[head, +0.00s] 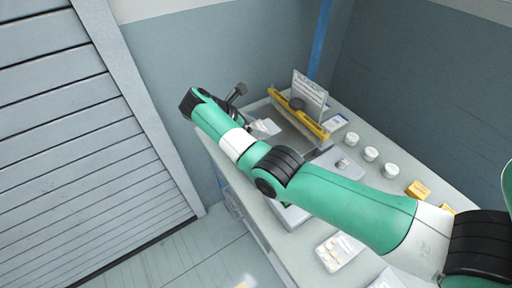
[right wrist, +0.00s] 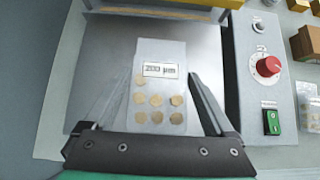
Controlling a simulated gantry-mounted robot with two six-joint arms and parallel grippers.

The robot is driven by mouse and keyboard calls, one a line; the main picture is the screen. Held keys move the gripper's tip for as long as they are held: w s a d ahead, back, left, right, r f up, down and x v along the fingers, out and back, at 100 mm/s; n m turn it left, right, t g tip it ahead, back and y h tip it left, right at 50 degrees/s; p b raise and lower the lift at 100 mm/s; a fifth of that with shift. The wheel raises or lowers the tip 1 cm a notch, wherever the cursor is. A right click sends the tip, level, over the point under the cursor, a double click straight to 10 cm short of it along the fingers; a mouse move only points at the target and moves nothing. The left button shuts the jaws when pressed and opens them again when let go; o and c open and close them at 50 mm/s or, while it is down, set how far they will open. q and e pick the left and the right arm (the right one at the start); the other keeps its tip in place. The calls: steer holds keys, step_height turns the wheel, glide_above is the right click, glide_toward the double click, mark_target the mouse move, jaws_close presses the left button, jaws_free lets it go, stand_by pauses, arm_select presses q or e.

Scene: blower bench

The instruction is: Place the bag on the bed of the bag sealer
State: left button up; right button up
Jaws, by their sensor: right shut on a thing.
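The bag (right wrist: 158,112) is clear, with a "200 µm" label and several round tan pieces inside; it shows as a pale patch in the head view (head: 266,127). My right gripper (right wrist: 160,76) is shut on the bag, one finger along each side. The bag is over the flat grey bed (right wrist: 85,60) of the bag sealer; I cannot tell whether it touches the bed. The sealer's yellow bar (head: 300,115) crosses behind the bed. In the head view my right arm hides part of the sealer. My left gripper is not in view.
A control panel with a red knob (right wrist: 268,66) and green switch (right wrist: 271,122) is right of the bed. White jars (head: 371,153) and a yellow box (head: 418,190) stand along the bench's right side. Another filled bag (head: 338,251) lies nearer on the bench.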

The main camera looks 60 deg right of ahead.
steer(key=shift+w+d+f, duration=0.15)
steer(key=shift+d+f, duration=0.25)
steer(key=shift+f, duration=0.3)
steer(key=shift+d+r, duration=0.1)
steer(key=shift+d, duration=0.05)
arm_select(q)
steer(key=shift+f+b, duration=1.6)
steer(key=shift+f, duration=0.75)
arm_select(e)
steer(key=shift+w+d+f, duration=0.1)
steer(key=shift+d+f, duration=0.05)
steer(key=shift+f, duration=0.85)
steer(key=shift+w+d+f, duration=0.1)
steer(key=shift+f, duration=0.85)
steer(key=shift+f, duration=0.15)
steer(key=o, duration=1.1)
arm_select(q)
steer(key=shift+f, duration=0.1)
arm_select(e)
steer(key=shift+o, duration=0.2)
